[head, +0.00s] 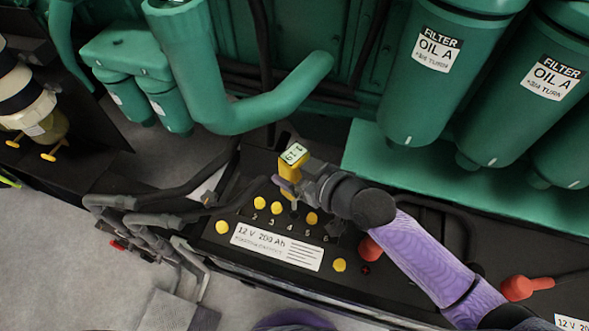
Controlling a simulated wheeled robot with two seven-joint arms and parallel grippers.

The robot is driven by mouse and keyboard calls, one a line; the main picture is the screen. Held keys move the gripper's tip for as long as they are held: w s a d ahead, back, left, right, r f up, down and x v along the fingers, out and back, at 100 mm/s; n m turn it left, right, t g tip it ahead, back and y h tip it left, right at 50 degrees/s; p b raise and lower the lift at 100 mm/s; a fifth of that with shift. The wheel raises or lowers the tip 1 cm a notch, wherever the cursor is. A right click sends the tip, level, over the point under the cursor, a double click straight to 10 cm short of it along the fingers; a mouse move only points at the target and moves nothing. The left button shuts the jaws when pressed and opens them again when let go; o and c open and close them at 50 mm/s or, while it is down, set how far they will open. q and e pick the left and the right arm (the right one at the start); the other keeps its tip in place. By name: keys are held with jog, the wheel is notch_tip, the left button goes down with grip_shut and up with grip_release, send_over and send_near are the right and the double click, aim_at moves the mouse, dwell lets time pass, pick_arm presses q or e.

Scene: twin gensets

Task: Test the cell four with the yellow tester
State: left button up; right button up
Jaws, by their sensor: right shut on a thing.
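The yellow tester (291,161) is in my right gripper (288,186), which is shut on it above the battery. Its small pale display faces up and seems to read 1.19, though the digits are tiny. The black battery (378,249) has a 12 V 200 Ah label (277,246) and a numbered row of cells. Yellow caps show in the row, among them one left of the tester (275,208) and one right of it (311,218). The tester's lower end points at the spot by number 4 (289,224); I cannot tell whether it is inserted. My left gripper is out of view.
Green oil filters (410,105) hang at upper right above a green ledge (370,150). A green pipe (255,115) bends behind the tester. Grey cables (140,205) run at left. Red terminal covers (370,249) and (520,288) sit at right. Grey floor is open at lower left.

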jog(key=shift+r, duration=0.5)
jog(key=shift+f, duration=0.15)
pick_arm(q)
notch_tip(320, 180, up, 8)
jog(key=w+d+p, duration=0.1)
jog(key=p, duration=0.6)
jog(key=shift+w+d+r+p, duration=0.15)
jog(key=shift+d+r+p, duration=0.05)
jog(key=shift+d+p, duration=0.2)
pick_arm(e)
jog(key=s+a, duration=0.4)
jog(key=s, duration=0.8)
jog(key=shift+s+r, duration=0.2)
jog(key=shift+r, duration=0.05)
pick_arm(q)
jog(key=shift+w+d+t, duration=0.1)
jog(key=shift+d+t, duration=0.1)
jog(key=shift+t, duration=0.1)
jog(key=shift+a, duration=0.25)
